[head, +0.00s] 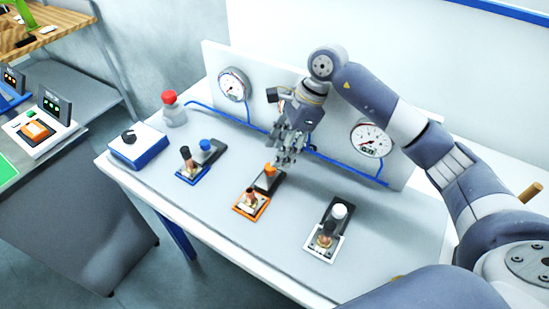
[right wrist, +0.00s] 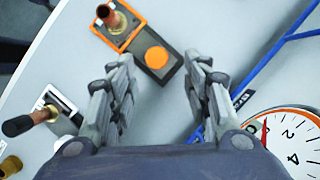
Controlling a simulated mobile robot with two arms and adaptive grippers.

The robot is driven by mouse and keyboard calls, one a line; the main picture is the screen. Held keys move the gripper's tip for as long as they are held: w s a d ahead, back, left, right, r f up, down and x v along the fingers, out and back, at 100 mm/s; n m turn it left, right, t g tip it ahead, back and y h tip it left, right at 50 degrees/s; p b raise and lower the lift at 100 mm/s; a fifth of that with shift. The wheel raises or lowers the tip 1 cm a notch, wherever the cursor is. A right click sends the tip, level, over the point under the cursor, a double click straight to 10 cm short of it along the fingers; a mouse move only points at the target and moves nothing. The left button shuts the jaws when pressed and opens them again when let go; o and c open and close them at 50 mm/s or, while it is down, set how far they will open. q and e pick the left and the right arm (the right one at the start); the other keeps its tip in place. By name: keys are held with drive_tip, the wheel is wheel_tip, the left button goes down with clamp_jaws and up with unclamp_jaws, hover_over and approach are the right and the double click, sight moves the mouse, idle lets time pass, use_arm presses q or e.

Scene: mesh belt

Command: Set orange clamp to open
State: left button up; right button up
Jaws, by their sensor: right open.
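The orange clamp (head: 251,204) sits on the white table, between a blue clamp and a white clamp. It has an orange-edged base, a copper-coloured post and a dark block with an orange knob (head: 269,170). In the right wrist view the orange knob (right wrist: 156,57) shows beyond the fingers, with the clamp base (right wrist: 117,26) at upper left. My right gripper (head: 287,158) is open and empty, above and just behind the orange knob in the head view. In the right wrist view its fingertips (right wrist: 160,70) are apart, with the dark block between and beyond them. My left gripper is not in view.
The blue clamp (head: 194,172) stands to the left and the white clamp (head: 323,242) to the right. A panel with two gauges (head: 234,84) (head: 371,139) and a blue pipe (head: 236,119) stands behind.

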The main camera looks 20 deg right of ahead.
drive_tip(key=v, duration=0.7)
drive_tip(key=shift+d, duration=0.1)
